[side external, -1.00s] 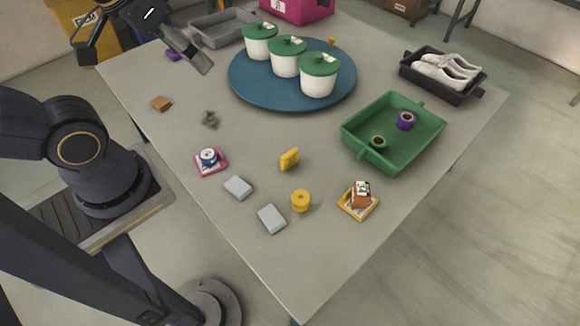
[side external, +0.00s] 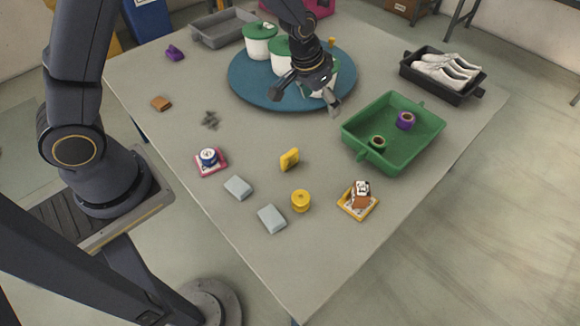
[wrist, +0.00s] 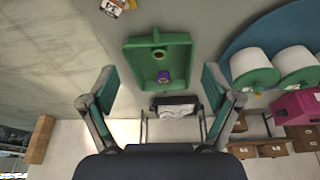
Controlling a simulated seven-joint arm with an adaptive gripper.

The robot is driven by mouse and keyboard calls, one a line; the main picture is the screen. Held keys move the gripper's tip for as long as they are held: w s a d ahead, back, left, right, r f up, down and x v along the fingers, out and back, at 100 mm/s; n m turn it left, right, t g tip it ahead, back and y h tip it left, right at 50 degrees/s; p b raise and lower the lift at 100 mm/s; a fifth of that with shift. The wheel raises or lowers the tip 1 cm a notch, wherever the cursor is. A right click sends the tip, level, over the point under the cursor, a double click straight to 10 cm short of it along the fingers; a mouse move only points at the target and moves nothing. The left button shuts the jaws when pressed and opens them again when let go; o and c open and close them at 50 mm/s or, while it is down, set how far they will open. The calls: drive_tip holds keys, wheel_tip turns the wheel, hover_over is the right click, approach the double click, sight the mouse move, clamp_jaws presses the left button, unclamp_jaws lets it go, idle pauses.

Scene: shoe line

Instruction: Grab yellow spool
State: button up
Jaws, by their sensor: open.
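The yellow spool (side external: 301,201) stands on the near part of the grey table in the side view, between a grey-blue block and an orange-and-white item on a yellow square. My gripper (side external: 306,103) is open and empty. It hangs over the right front of the blue round board, well behind the spool. In the wrist view my gripper's two fingers (wrist: 160,98) are spread wide, with the green tray showing between them. The yellow spool is not visible in the wrist view.
A green tray (side external: 413,159) holds a purple spool (side external: 405,120) and a dark green one. The blue round board (side external: 247,90) bears white pots with green lids. A yellow block (side external: 289,159) and grey-blue blocks (side external: 271,219) lie close to the spool.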

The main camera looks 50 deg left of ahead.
wheel_tip(320, 180, down, 11)
drive_tip(key=s+d+g, duration=0.1)
drive_tip(key=s+g, duration=0.1)
drive_tip(key=s, duration=0.1)
drive_tip(key=g, duration=0.2)
hover_over(301, 197)
wheel_tip(301, 197, down, 6)
drive_tip(key=shift+m+y, duration=0.3)
drive_tip(key=shift+m, duration=0.1)
drive_tip(key=f, duration=1)
drive_tip(key=shift+a+f, duration=0.2)
drive_tip(key=shift+f, duration=0.05)
drive_tip(key=shift+d+f, duration=0.2)
drive_tip(key=shift+f, duration=2.55)
drive_tip(key=shift+c, duration=0.2)
drive_tip(key=c, duration=1.2)
